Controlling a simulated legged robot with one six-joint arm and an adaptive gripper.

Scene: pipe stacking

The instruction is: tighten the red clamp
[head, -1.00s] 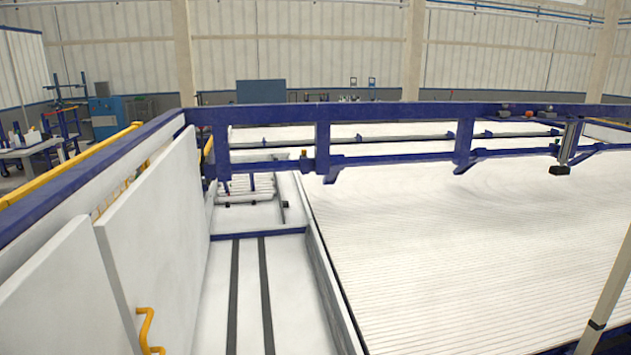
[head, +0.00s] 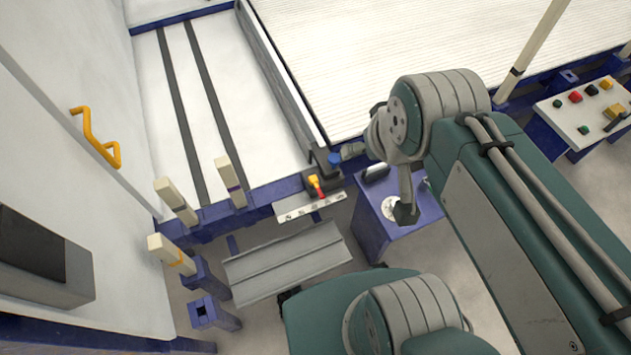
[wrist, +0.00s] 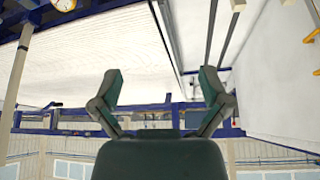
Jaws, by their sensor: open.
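A small red lever (head: 320,192) beside a yellow one sits on a dark block at the near end of the white channel in the head view. It may be the red clamp; it is too small to tell its exact shape or whether it is tight. My gripper (wrist: 163,78) shows in the wrist view with its two green-tipped fingers spread apart and nothing between them. In the head view my arm reaches in from the lower right, with its end just right of the red lever and apart from it. The red lever cannot be made out in the wrist view.
A blue-purple box (head: 385,235) stands right of the red lever. A grey slotted tray (head: 290,262) lies in front. Several pale posts (head: 230,183) stand at left, near a white panel with a yellow handle (head: 95,140). A button panel (head: 588,108) is at right.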

